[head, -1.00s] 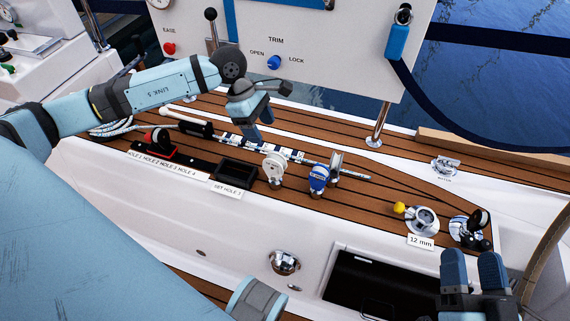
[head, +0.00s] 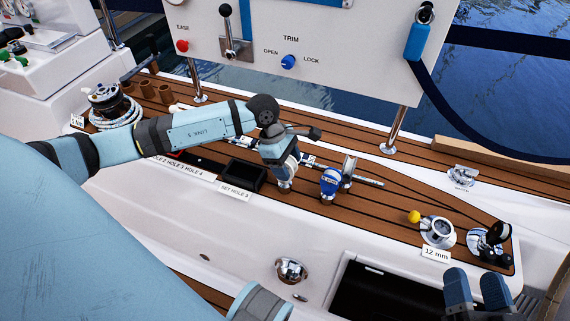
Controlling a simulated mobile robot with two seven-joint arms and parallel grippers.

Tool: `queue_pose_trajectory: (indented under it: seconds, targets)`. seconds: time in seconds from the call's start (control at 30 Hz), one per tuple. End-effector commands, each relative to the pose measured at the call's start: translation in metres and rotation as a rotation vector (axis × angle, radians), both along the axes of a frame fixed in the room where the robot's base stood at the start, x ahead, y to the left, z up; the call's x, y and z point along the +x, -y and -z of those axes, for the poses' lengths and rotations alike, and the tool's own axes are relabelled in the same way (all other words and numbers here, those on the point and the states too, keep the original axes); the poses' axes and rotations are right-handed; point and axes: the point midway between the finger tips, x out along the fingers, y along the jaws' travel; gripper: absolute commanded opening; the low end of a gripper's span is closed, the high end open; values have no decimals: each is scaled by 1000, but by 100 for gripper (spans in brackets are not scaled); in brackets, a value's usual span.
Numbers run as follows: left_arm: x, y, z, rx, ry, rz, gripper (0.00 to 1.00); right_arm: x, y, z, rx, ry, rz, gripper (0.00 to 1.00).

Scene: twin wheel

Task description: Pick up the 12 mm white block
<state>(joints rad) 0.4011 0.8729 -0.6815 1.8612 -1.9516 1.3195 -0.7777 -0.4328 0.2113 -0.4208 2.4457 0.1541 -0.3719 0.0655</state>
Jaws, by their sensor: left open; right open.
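A white block (head: 285,184) stands on the teak deck, mostly hidden behind my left gripper; only its lower part shows. My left gripper (head: 286,168) is open and points down over the block. I cannot tell whether its fingers touch the block or sit around it. A blue block (head: 330,182) stands just to the right. A "12 mm" label (head: 435,253) lies at the lower right below a round white and metal fitting (head: 438,231) with a yellow ball. My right gripper (head: 477,290) is open and empty at the lower right.
A black open box (head: 244,176) lies left of the white block. The control panel (head: 330,50) rises behind. A dark-bottomed recess (head: 375,291) opens in front, and a winch (head: 107,101) stands at left.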

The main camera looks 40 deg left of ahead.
Motion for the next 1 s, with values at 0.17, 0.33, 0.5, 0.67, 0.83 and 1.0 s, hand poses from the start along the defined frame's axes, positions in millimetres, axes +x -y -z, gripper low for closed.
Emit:
queue_pose_trajectory:
  seconds: [0.17,0.33,0.5,0.67,0.83,1.0]
  targets:
    - [0,0,-1,0,0,0,57,0,0,-1,0,1,0,57]
    - [0,0,-1,0,0,0,18,0,0,-1,1,2,0,57]
    - [0,0,-2,0,1,1,0,0,0,-1,1,2,0,57]
    - [0,0,-2,0,1,1,0,0,0,-1,1,3,1,57]
    - [1,-1,-12,0,3,1,0,0,0,-6,4,11,3,57]
    - [1,0,-35,1,4,2,0,0,1,-18,17,38,11,57]
